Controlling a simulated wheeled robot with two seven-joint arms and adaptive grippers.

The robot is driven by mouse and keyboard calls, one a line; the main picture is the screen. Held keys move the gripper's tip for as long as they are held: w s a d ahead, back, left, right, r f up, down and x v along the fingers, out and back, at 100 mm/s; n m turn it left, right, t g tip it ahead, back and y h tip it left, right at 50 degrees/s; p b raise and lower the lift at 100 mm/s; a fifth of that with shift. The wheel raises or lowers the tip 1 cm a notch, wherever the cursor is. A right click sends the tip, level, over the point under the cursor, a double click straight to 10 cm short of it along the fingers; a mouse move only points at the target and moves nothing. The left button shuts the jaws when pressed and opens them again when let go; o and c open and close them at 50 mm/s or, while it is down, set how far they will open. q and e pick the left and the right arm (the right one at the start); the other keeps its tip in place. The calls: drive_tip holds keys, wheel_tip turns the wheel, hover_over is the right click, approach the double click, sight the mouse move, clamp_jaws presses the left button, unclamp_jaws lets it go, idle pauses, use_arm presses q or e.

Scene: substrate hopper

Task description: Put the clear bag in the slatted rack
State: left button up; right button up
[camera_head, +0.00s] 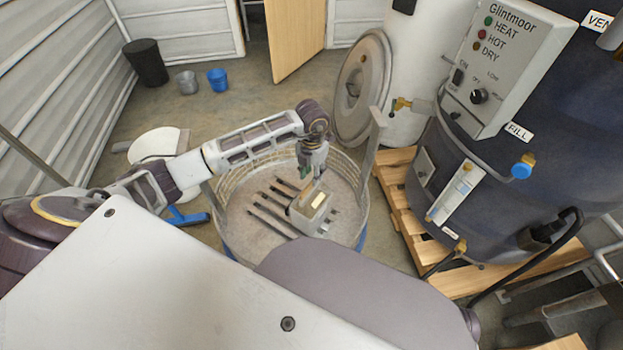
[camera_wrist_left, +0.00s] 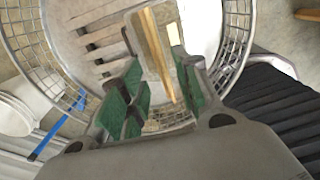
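The clear bag (camera_head: 311,207) is a pale, boxy pouch with a yellowish label, inside the round drum. It overlaps the right part of the slatted rack (camera_head: 268,214), whose light face has several dark slots; whether it rests there is unclear. My left gripper (camera_head: 308,178) points down at the bag's top. In the left wrist view the bag (camera_wrist_left: 150,42), with a tan strip, shows between the green-padded fingertips (camera_wrist_left: 160,75). The fingers stand apart about as wide as the bag; whether they press on it is unclear. My right gripper is not in view.
The drum's mesh-lined wall (camera_head: 352,180) surrounds the rack, with an upright post (camera_head: 373,140) at its right. The dark tank (camera_head: 560,130) on a wooden pallet (camera_head: 395,195) stands at right. A blue-headed tool (camera_head: 186,217) lies left of the drum. Buckets (camera_head: 217,80) stand at the back.

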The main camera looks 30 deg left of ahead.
use_arm(q)
wheel_tip(320, 180, up, 4)
drive_tip(key=shift+f+p, duration=0.25)
drive_tip(key=shift+p, duration=0.05)
drive_tip(key=shift+r, duration=0.55)
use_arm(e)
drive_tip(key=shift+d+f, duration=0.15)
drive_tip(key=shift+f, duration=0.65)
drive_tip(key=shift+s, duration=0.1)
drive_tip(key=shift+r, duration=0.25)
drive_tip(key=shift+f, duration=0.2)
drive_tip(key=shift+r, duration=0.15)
